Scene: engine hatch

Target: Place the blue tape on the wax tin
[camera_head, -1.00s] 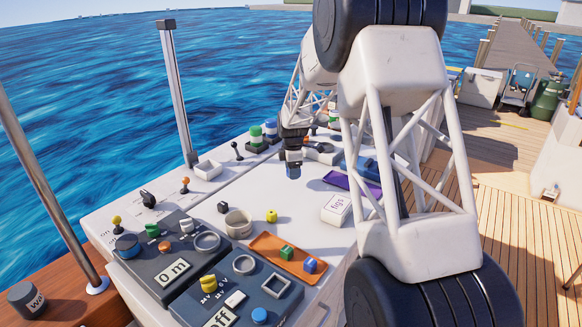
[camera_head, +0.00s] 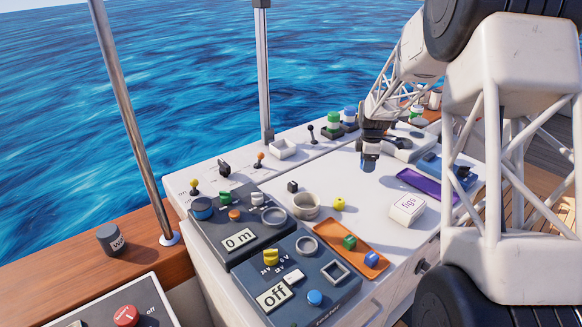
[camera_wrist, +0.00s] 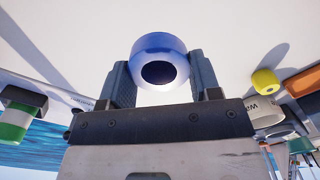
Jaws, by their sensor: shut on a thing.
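The blue tape (camera_wrist: 160,62) is a round roll with a dark hole, held between my two fingers in the wrist view. In the head view the blue tape (camera_head: 369,163) hangs below my gripper (camera_head: 370,150), above the white hatch top. My gripper (camera_wrist: 160,80) is shut on it.
An orange tray (camera_head: 345,250) and a figs box (camera_head: 407,208) stand nearer.

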